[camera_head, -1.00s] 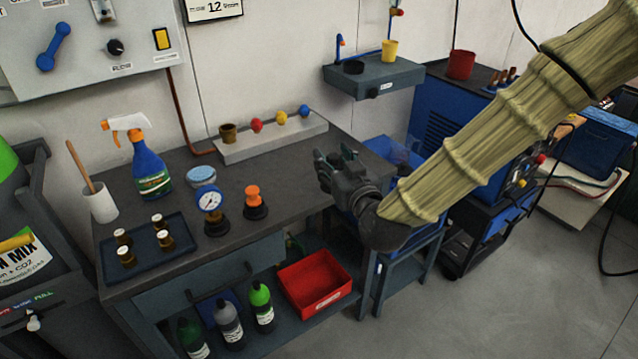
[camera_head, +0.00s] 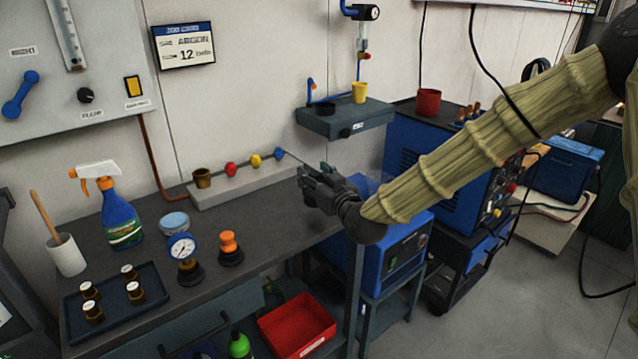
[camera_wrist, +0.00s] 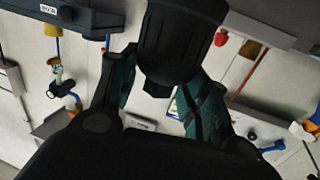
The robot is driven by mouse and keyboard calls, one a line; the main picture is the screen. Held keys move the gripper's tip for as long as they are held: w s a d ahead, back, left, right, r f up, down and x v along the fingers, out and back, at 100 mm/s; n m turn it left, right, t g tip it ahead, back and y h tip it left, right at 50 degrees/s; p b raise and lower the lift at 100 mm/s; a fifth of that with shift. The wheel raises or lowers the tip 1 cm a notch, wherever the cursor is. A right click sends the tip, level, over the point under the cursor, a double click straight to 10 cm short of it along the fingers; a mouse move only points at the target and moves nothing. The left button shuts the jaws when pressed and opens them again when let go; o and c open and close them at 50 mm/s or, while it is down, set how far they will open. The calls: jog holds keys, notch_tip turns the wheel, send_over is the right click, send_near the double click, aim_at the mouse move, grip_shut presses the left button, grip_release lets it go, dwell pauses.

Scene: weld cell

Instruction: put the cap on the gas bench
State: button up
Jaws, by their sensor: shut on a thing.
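My gripper (camera_head: 318,187) is above the right end of the dark-topped gas bench (camera_head: 245,285), level and pointing left. In the wrist view its green-padded fingers (camera_wrist: 160,100) are on either side of a black, rounded cap (camera_wrist: 180,45), and it is shut on that piece. The cap is hard to make out in the head view, where it blends with the dark gripper. On the bench stand a round gauge (camera_head: 183,250), an orange-topped fitting (camera_head: 229,248) and a tray (camera_head: 120,315) of small brass-and-white pieces.
A spray bottle (camera_head: 118,215), a white cup (camera_head: 65,255) and a blue-lidded tin (camera_head: 174,224) stand on the bench. A rail (camera_head: 240,182) with coloured knobs runs along its back. A wall shelf (camera_head: 345,120) is behind my gripper. The bench's front right top is clear.

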jog(key=shift+w+d+f, duration=0.1)
jog(key=shift+w+d, duration=0.15)
jog(key=shift+w, duration=0.55)
jog(key=shift+w+d+f, duration=0.1)
jog(key=shift+w+d, duration=0.1)
jog(key=shift+w, duration=0.6)
jog(key=shift+s+f, duration=0.1)
jog(key=shift+f, duration=1.55)
jog(key=shift+f, duration=0.1)
jog(key=o, duration=1.1)
